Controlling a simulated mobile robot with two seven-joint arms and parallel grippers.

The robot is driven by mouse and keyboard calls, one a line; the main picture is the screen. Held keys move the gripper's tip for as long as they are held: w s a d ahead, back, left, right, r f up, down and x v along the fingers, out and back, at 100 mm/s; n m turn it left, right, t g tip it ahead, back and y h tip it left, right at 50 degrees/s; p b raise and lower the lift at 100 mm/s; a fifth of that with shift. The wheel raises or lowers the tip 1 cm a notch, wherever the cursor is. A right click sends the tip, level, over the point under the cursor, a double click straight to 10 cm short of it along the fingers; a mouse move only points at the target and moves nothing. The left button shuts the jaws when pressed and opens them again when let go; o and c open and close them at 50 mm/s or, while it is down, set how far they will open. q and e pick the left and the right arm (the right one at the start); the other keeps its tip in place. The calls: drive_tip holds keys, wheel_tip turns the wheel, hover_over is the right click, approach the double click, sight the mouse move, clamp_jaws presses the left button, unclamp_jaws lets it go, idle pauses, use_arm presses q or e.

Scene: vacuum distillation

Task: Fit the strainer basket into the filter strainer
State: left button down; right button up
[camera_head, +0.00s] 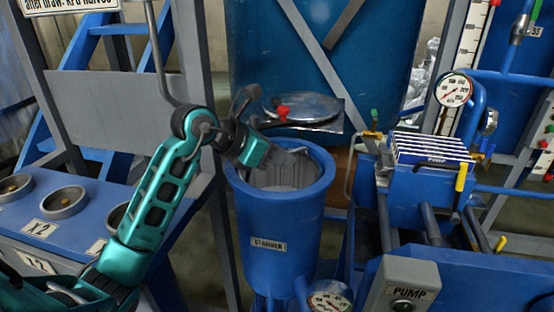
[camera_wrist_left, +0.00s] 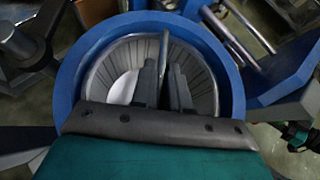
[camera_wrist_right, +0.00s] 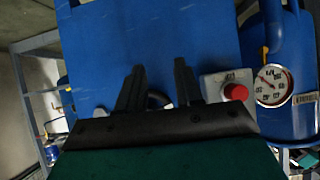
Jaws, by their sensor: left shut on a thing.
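The filter strainer (camera_head: 272,240) is an upright blue vessel with an open round mouth and a label on its front. Its blue rim (camera_wrist_left: 238,95) rings the strainer basket in the left wrist view. The basket (camera_wrist_left: 200,75) is grey, ribbed metal with a thin bar handle (camera_wrist_left: 164,45), and sits inside the mouth. In the head view its inner wall (camera_head: 302,168) shows at the mouth; how deep it sits is hidden. My left gripper (camera_wrist_left: 164,75) reaches into the mouth, shut on the basket's handle. My right gripper (camera_wrist_right: 160,75) is open and empty, in front of a blue panel.
A round metal lid (camera_head: 310,106) with a red knob lies open behind the strainer. A pressure gauge (camera_head: 329,299) is below it. A blue pump frame with a pump box (camera_head: 402,285) stands close at right. A bench with round holders (camera_head: 62,202) is at left.

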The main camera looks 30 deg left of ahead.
use_arm(q)
drive_tip(key=shift+d+r, duration=0.1)
drive_tip(key=shift+r, duration=0.1)
use_arm(e)
drive_tip(key=shift+d, duration=0.2)
use_arm(q)
drive_tip(key=shift+f+b, duration=0.5)
drive_tip(key=shift+f, duration=0.15)
drive_tip(key=c, duration=1.1)
unclamp_jaws()
use_arm(e)
drive_tip(key=shift+s+f, duration=0.1)
drive_tip(key=shift+f, duration=0.45)
use_arm(q)
drive_tip(key=shift+r, duration=0.25)
drive_tip(key=p+v, duration=0.1)
drive_tip(key=v, duration=1.1)
drive_tip(key=shift+s+r, duration=0.1)
drive_tip(key=shift+r, duration=0.25)
use_arm(e)
drive_tip(key=shift+d+r, duration=0.2)
drive_tip(key=shift+r, duration=0.25)
